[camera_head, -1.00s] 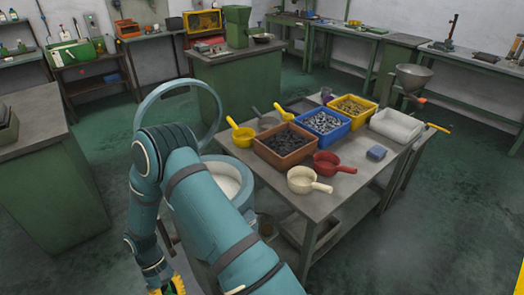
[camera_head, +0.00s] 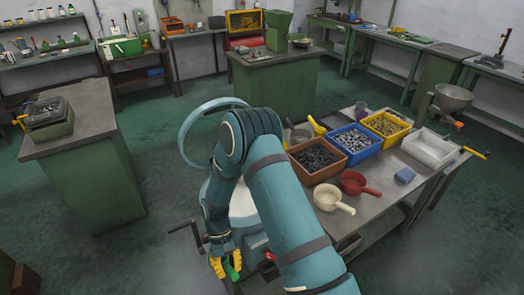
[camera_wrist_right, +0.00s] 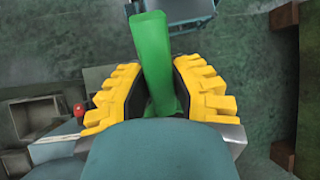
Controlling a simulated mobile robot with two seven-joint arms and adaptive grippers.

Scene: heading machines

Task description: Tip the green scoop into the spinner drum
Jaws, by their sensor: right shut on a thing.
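My right gripper (camera_head: 227,263) has yellow fingers and hangs low at the near side of the spinner, shut on the green scoop (camera_head: 234,269). In the right wrist view the scoop's green handle (camera_wrist_right: 152,60) stands between the yellow pads; its bowl cannot be made out. The spinner drum (camera_head: 243,203) is a pale round tub, mostly hidden behind my right arm. Its blue-grey ring-shaped lid (camera_head: 187,137) stands raised behind it. The gripper is below and in front of the drum, apart from its opening. My left gripper is not in view.
A table right of the drum holds an orange bin (camera_head: 316,172), a blue bin (camera_head: 351,156), a yellow bin (camera_head: 386,136), a cream scoop (camera_head: 327,198) and a red scoop (camera_head: 354,183). A crank handle (camera_head: 183,226) juts left of the spinner. Floor further left is clear.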

